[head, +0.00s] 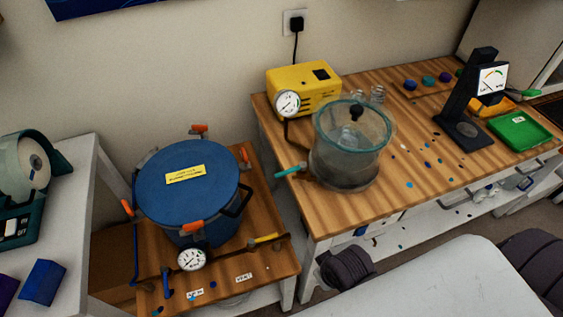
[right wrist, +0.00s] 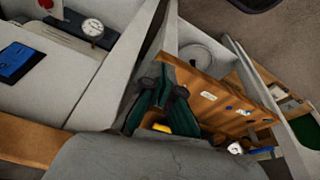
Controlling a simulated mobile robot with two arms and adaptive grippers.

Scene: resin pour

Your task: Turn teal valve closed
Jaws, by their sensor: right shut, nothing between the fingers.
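The teal valve (head: 290,171) is a small lever on the left side of the clear vacuum chamber (head: 349,155). It points out to the left over the wooden bench's left edge. The chamber has a teal rim and a clear lid with a black knob. My right gripper (right wrist: 168,80) shows in the right wrist view with dark fingers close together and nothing held. It is not near the teal valve, which I cannot make out in that view. My left gripper is in neither view.
A yellow pump (head: 318,88) with a gauge stands behind the chamber. A blue pressure pot (head: 188,185) with orange clamps stands on a lower wooden stand to the left. A black gauge stand (head: 466,110) and green tray (head: 519,131) are at right.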

